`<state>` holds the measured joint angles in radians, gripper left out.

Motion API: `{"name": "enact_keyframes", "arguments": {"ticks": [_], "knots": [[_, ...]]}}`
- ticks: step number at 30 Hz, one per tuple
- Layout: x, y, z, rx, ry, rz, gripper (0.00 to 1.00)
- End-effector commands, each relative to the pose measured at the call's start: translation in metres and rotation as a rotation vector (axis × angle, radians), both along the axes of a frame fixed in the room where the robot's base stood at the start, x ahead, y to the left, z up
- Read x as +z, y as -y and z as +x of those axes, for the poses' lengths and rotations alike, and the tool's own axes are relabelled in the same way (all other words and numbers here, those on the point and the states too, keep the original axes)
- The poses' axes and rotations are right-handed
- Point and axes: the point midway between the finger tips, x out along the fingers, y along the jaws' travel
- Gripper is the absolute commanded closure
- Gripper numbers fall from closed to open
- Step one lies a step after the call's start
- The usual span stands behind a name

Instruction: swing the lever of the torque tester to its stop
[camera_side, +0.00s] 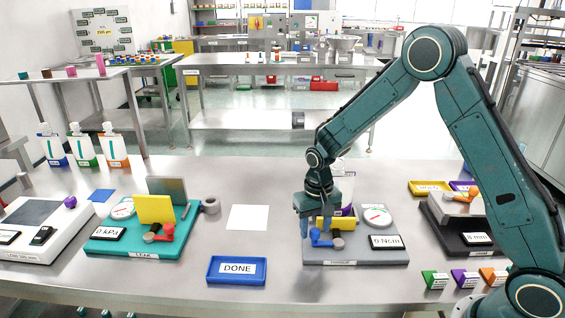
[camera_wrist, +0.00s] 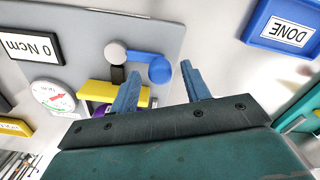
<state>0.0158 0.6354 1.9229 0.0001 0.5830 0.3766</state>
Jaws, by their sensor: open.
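The torque tester (camera_side: 385,254) is a grey plate on the bench, right of centre, with a round dial (camera_side: 376,215) and a "0 Ncm" display (camera_side: 386,241). Its lever (camera_side: 320,241) is blue, with a grey round hub (camera_side: 338,243) at one end. In the wrist view, the lever (camera_wrist: 160,70) ends in a rounded blue knob, and its grey hub (camera_wrist: 115,52) is to the left. My gripper (camera_side: 316,228) is open and points down over the lever. In the wrist view, the blue knob appears between the fingertips (camera_wrist: 160,72); contact cannot be told.
A yellow block (camera_wrist: 112,93) stands on the tester close to my left finger in the wrist view. A blue DONE tray (camera_side: 237,270) lies to the left in the side view. The teal leak tester (camera_side: 143,243) is farther left. A white sheet (camera_side: 248,217) lies on clear bench.

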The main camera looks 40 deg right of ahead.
Motion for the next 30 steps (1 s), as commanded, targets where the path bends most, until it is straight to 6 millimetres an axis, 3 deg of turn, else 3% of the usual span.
{"name": "enact_keyframes", "arguments": {"ticks": [4,11,22,30], "knots": [[0.0001,0.0000,-0.0001,0.000,0.000,0.000,0.57],[0.0002,0.0001,-0.0001,0.000,0.000,0.000,1.00],[0.0004,-0.0010,-0.0012,0.022,0.000,0.000,1.00],[0.0003,-0.0055,-0.0066,0.131,-0.001,-0.001,1.00]]}}
